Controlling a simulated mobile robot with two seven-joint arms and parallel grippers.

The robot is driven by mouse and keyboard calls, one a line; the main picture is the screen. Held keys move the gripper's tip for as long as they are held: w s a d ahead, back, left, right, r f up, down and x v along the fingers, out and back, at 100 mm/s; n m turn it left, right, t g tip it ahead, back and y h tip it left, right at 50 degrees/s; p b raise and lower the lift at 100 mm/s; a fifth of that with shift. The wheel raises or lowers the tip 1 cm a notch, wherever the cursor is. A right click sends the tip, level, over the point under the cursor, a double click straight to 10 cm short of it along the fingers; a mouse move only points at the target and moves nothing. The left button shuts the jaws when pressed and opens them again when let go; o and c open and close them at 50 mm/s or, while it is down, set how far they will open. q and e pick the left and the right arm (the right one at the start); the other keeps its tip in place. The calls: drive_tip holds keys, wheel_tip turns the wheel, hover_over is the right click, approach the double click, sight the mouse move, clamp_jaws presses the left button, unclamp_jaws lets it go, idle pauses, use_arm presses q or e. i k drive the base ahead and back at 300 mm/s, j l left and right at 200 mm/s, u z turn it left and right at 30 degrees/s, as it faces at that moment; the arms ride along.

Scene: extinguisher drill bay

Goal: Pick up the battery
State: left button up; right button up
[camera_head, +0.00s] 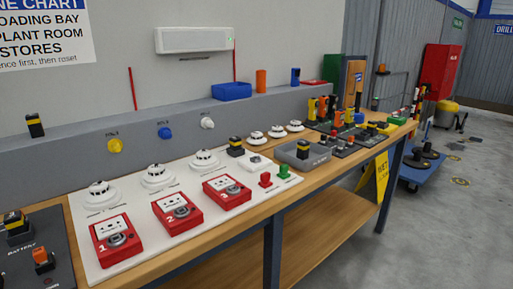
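Several small black blocks with yellow bands look like batteries; I cannot tell which one the task means. One block (303,148) sits in a grey tray (320,160) on the bench. Another block (236,147) stands at the back edge of the white panel. A third block (35,126) is on the grey ledge at the left. One more block (15,223) is on a dark panel (52,262) lettered "BATTERY", cut by the left edge. Neither of my grippers is in view.
The wooden bench (258,208) carries a white panel (138,252) with red call boxes (177,212) and white detectors (158,176). Red and green knobs (284,172) stand near the tray. Crowded coloured items fill the bench's far end. Open floor (440,225) lies at right.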

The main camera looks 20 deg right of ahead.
sight(303, 146)
drive_tip(key=i+l+u, duration=0.1)
drive_tip(key=l+u, duration=0.55)
drive_tip(key=l, duration=0.15)
drive_tip(key=l+u, duration=0.4)
drive_tip(key=l, duration=0.5)
drive_tip(key=l+u, duration=0.1)
drive_tip(key=l, duration=0.8)
drive_tip(key=k+l+u, duration=0.15)
drive_tip(key=l, duration=0.75)
